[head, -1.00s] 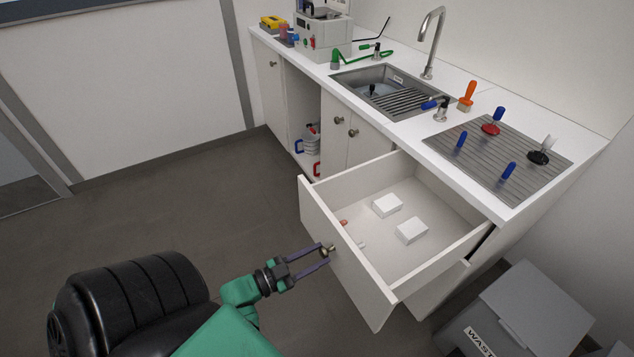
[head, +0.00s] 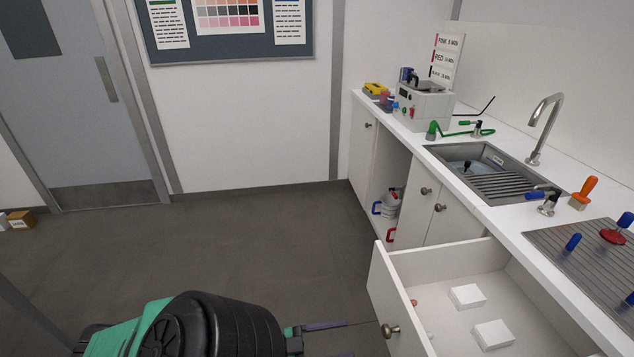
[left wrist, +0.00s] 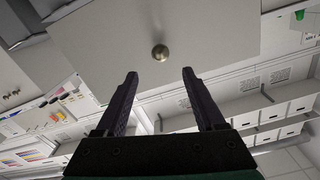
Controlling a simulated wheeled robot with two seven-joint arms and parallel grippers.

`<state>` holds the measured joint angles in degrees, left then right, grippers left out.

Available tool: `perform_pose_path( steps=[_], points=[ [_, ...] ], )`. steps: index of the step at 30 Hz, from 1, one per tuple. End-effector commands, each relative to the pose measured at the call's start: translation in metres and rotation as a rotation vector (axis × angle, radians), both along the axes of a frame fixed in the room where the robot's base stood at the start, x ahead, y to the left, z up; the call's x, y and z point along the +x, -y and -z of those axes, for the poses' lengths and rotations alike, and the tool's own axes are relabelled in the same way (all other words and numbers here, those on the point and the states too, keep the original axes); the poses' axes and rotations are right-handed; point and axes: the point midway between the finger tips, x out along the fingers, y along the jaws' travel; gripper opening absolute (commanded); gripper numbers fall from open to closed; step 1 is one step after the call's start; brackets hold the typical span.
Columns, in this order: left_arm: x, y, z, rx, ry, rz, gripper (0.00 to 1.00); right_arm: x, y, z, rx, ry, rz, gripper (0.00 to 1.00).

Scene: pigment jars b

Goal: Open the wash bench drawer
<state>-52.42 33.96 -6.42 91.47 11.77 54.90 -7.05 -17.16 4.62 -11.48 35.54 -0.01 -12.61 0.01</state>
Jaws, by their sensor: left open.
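The wash bench drawer (head: 520,290) stands pulled out from the bench, with white boxes inside. My left gripper (head: 345,339) is open near the knob in the head view. In the left wrist view its two dark fingers (left wrist: 159,74) are apart, with the knob beyond their tips and nothing between them. My right gripper is not in view.
The bench top holds a sink (head: 485,170), a grey machine (head: 422,104), an orange-handled brush (head: 583,193) and a ribbed mat (head: 575,262) with blue-handled tools. An open cupboard bay (head: 395,185) sits below.

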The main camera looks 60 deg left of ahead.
Motion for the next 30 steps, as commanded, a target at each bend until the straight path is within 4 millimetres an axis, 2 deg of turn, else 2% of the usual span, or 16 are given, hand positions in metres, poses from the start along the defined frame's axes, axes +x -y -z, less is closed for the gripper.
perform_pose_path(
  steps=[3,8,27,29,30],
  points=[
    [-0.029,-0.011,0.003,0.001,-0.005,0.001,0.71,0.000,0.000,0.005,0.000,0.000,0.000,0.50],
    [-0.049,-0.019,0.001,0.001,-0.002,0.000,0.71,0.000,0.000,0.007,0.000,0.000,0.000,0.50],
    [-0.050,-0.020,0.001,0.001,-0.002,-0.001,0.71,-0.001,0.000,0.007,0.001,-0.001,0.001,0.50],
    [-0.050,-0.022,0.008,0.008,-0.020,-0.011,0.71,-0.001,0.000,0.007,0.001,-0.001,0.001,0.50],
    [-0.049,-0.025,0.019,0.022,-0.051,-0.027,0.71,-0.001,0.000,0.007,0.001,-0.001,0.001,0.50]
  ],
)
